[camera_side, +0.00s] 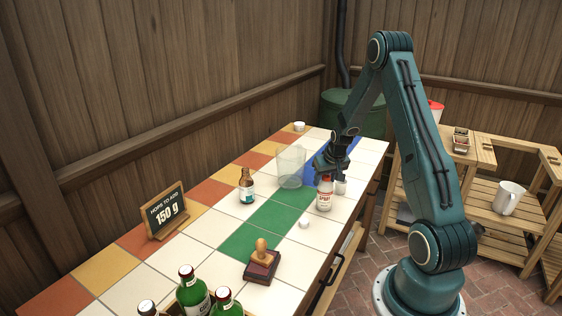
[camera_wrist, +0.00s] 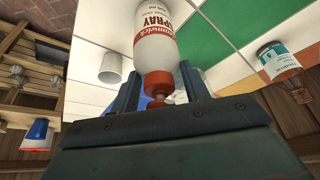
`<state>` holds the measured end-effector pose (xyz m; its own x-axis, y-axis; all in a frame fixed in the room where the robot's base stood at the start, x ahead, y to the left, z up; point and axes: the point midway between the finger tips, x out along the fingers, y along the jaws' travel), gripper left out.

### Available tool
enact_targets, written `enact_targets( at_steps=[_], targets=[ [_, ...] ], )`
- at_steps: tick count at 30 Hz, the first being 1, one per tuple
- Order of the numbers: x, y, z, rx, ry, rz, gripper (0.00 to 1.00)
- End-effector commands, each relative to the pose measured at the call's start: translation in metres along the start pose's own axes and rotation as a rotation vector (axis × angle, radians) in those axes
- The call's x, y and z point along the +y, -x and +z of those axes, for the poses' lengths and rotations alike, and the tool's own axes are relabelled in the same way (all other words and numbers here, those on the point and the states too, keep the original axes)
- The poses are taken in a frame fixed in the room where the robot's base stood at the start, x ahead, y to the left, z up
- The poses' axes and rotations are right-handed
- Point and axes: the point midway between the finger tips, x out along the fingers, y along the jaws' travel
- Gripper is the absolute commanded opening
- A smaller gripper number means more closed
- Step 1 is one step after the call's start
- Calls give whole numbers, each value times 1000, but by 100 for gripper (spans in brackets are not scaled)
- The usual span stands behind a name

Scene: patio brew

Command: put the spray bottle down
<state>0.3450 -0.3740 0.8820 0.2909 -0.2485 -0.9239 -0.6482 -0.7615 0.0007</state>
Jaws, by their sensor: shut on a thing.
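The spray bottle (camera_wrist: 156,40) is white with a red-brown band and the word SPRAY, and it has an orange-red neck. In the side view the spray bottle (camera_side: 325,196) is upright over the tiled table (camera_side: 276,264), at the green and white tiles. I cannot tell whether its base touches the tiles. My gripper (camera_side: 328,172) is above it, with its jaws shut on the bottle's top. In the wrist view my gripper (camera_wrist: 160,92) has a finger on each side of the neck. The jaws partly hide the bottle's top.
A white cup (camera_side: 341,186) stands close behind the bottle. A clear beaker (camera_side: 291,167) and a brown bottle (camera_side: 246,186) stand to the left. A small white object (camera_side: 304,222) and a stamp (camera_side: 262,262) are nearer. A chalkboard sign (camera_side: 165,211) stands far left.

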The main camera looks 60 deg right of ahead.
Motion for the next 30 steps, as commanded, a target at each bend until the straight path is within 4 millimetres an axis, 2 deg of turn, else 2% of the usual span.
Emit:
enact_targets(
  at_steps=[4, 5, 8, 20, 30],
  targets=[
    [0, -2, 1, 1, 0, 0, 0],
    [0, -2, 1, -1, 0, 0, 50],
    [0, -2, 1, -1, 0, 0, 68],
    [0, 0, 0, 1, 0, 0, 68],
    [0, 24, -1, 2, 0, 0, 68]
  ],
)
